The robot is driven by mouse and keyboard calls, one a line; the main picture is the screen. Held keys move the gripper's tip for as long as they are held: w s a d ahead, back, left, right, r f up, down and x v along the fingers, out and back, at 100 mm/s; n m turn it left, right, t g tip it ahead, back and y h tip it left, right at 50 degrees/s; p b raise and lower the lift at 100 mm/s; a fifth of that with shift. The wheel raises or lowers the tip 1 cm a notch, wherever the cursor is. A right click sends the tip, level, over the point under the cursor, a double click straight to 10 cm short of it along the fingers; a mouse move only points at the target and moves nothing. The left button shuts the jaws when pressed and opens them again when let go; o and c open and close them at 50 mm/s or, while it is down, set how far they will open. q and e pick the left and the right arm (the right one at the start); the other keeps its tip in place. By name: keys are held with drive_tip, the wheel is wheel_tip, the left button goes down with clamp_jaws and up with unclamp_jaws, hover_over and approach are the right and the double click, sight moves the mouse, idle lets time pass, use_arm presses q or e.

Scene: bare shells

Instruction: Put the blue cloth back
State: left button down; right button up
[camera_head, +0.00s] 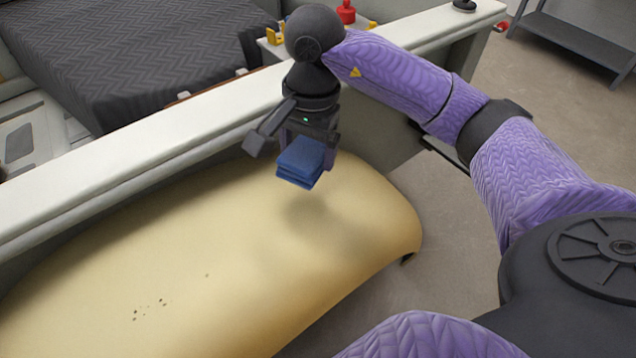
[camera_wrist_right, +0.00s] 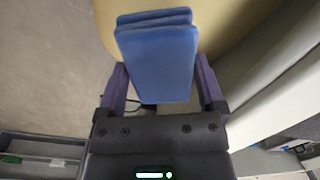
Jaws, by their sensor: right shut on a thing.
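The folded blue cloth (camera_head: 300,161) is held in my right gripper (camera_head: 308,158), above the far right part of a cream curved shell. A soft shadow lies on the shell below them. In the right wrist view the blue cloth (camera_wrist_right: 157,55) sits between the two purple fingers of the right gripper (camera_wrist_right: 160,85), which are shut on it. The cloth looks clear of the shell surface. My left gripper is not in view.
The cream shell (camera_head: 200,255) has several small dark specks at its lower left. A pale wall edge (camera_head: 130,150) runs behind it, with a dark textured mat (camera_head: 130,60) beyond. A yellow item (camera_head: 273,37) and a red knob (camera_head: 346,12) stand near the wall. Grey floor lies right.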

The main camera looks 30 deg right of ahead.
sight(319, 144)
drive_tip(key=shift+d+m+h, duration=0.4)
drive_tip(key=shift+d, duration=0.8)
wheel_tip(319, 144, down, 9)
drive_tip(key=shift+b, duration=0.65)
drive_tip(key=o, duration=0.8)
drive_tip(key=shift+w, duration=0.1)
drive_tip(key=shift+r, duration=0.15)
wheel_tip(319, 144, up, 12)
drive_tip(key=shift+a+p, duration=0.1)
drive_tip(key=shift+p, duration=0.7)
